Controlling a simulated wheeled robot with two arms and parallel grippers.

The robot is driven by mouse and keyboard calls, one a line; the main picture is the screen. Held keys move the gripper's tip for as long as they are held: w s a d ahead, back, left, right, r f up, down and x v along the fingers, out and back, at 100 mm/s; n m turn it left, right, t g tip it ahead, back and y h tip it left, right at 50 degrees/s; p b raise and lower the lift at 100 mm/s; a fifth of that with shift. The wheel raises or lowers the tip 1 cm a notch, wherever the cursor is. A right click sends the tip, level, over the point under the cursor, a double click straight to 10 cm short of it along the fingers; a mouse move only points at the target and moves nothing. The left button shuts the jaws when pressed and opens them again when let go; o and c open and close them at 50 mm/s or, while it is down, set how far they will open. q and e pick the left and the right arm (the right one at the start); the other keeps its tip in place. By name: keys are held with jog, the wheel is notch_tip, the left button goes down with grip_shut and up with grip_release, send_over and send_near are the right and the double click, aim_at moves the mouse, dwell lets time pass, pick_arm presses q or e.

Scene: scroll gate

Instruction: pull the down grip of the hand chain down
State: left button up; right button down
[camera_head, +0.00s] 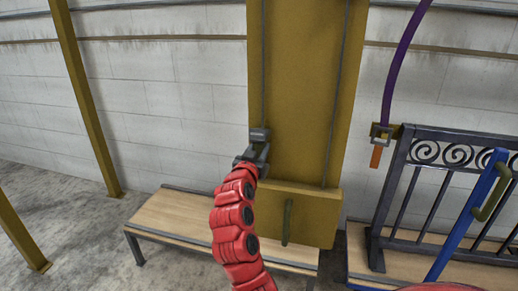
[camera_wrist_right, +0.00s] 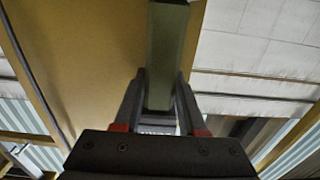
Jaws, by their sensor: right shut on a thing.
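The hand chain shows as two thin dark lines on a tall mustard-yellow panel: a left run (camera_head: 263,70) and a right run (camera_head: 338,80). My right gripper (camera_head: 259,140) is at the left run, in front of the panel. In the right wrist view, the right gripper (camera_wrist_right: 158,122) is shut on a grey-green bar-shaped grip (camera_wrist_right: 163,60), which stands between its fingers. In the head view the gripper mostly hides this grip. A second olive grip (camera_head: 287,222) is upright, lower down, in front of the yellow box. My left gripper is not in view.
A wooden bench (camera_head: 180,215) stands below and left of the panel. A dark scrolled railing (camera_head: 455,155) is at the right, with a blue bar (camera_head: 480,205) in front. A purple strap (camera_head: 400,60) hangs beside it with an orange end (camera_head: 376,157). Concrete floor is clear at left.

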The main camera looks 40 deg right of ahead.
jog(key=shift+f, duration=0.45)
jog(key=c, duration=0.7)
grip_release()
jog(key=shift+c, duration=0.2)
jog(key=shift+o, duration=1.2)
jog(key=shift+r, duration=0.15)
jog(key=shift+a, duration=0.1)
jog(key=v, duration=1.7)
jog(key=shift+s+p, duration=0.2)
jog(key=shift+p, duration=0.15)
jog(key=shift+w+a, duration=0.1)
